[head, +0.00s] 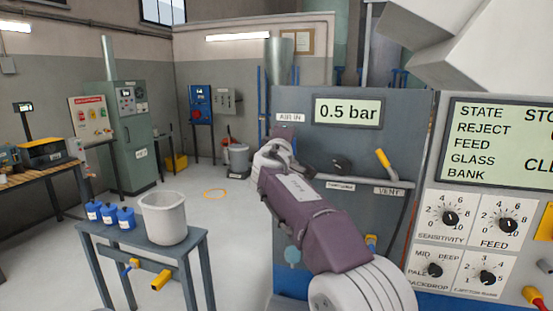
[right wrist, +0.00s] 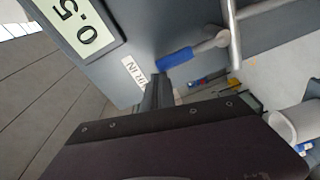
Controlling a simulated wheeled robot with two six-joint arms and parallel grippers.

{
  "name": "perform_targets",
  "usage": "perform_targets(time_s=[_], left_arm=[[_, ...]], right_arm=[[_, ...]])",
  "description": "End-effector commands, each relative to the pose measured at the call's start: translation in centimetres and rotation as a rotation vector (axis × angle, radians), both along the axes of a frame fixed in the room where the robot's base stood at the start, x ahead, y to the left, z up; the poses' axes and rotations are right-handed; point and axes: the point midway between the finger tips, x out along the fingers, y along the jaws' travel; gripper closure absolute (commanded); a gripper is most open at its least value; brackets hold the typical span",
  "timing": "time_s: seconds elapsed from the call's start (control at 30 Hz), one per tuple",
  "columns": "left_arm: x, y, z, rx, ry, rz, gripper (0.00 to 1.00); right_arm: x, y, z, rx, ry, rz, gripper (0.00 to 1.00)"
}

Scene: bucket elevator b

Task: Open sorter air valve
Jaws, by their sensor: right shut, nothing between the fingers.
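The air panel (head: 380,125) has a display reading 0.5 bar (head: 348,111) and an AIR IN label (head: 289,118) at its upper left. In the right wrist view, a blue lever handle (right wrist: 175,58) on a grey pipe fitting (right wrist: 215,40) sits beside the AIR IN label (right wrist: 134,71). My right gripper (right wrist: 158,90) is shut and empty, its fingertips close to the blue handle; whether they touch cannot be told. In the head view my right arm covers the blue handle and the fingers. My left gripper is not in view.
A VENT valve with a yellow handle (head: 383,158) and a black knob (head: 341,166) are right of my arm. A control panel (head: 495,150) stands at the right. A small table (head: 195,245) with a white bucket (head: 164,217) and blue bottles is at the left, with open floor behind.

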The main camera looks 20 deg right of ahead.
Motion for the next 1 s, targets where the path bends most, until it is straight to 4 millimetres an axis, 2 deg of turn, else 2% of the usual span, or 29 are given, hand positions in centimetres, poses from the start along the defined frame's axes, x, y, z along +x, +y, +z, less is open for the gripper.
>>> perform_targets(time_s=[0.03, 0.4, 0.7, 1.0], left_arm=[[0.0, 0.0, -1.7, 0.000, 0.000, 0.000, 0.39], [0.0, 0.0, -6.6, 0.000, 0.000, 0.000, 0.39], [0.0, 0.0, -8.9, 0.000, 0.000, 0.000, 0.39], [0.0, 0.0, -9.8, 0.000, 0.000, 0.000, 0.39]], right_arm=[[-0.3, -0.5, -0.8, 0.035, -0.027, -0.002, 1.00], [-2.0, -3.0, -0.7, 0.304, -0.207, -0.001, 1.00], [-2.9, -4.4, -0.9, 0.451, -0.303, -0.002, 1.00], [-3.3, -4.9, -1.0, 0.514, -0.346, -0.002, 1.00]])
